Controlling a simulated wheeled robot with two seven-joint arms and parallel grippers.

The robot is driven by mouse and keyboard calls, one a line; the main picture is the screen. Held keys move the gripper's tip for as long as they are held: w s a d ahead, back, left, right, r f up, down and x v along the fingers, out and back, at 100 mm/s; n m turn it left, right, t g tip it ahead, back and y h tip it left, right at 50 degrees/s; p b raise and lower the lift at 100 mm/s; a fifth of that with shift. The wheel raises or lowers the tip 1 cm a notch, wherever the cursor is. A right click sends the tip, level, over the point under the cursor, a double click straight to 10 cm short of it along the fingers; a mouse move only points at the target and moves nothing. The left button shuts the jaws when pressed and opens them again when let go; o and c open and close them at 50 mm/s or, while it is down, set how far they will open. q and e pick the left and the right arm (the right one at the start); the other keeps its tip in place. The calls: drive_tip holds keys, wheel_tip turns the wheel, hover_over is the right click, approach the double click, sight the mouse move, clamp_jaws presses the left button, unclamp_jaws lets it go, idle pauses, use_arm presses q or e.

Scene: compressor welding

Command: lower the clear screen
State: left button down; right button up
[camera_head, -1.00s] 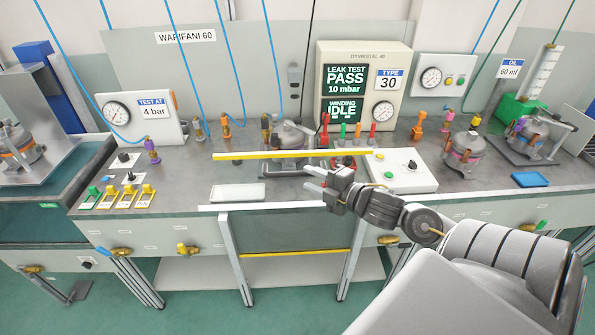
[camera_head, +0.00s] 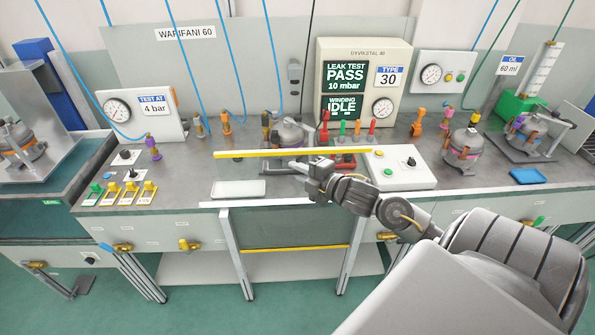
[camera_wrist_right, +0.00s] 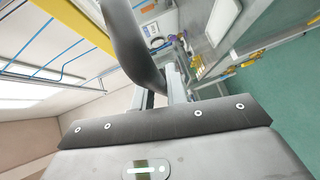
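The bar is level and well above the bench edge. My right gripper (camera_head: 308,172) is just below and in front of the bar, right of its middle. I cannot tell whether it touches the screen. How far the fingers are apart is unclear. My left gripper is not in view.
A second yellow strip (camera_head: 295,248) runs low between the legs under the bench. A white control box (camera_head: 400,170) with buttons stands right of the screen. A pale tray (camera_head: 238,189) lies left of my gripper. Yellow and green switches (camera_head: 120,195) sit farther left.

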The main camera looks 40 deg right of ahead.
clamp_jaws()
drive_tip(key=shift+f+b, duration=0.3)
drive_tip(key=b, duration=1.5)
hover_over(298, 227)
drive_tip(key=s+a, duration=0.3)
drive_tip(key=s, duration=0.1)
wheel_tip(298, 227, down, 21)
drive_tip(key=f, duration=0.1)
drive_tip(key=f+b, duration=0.1)
drive_tip(key=f, duration=0.1)
drive_tip(key=shift+w+f, duration=0.15)
drive_tip(key=shift+w, duration=0.1)
drive_tip(key=o, duration=0.7)
unclamp_jaws()
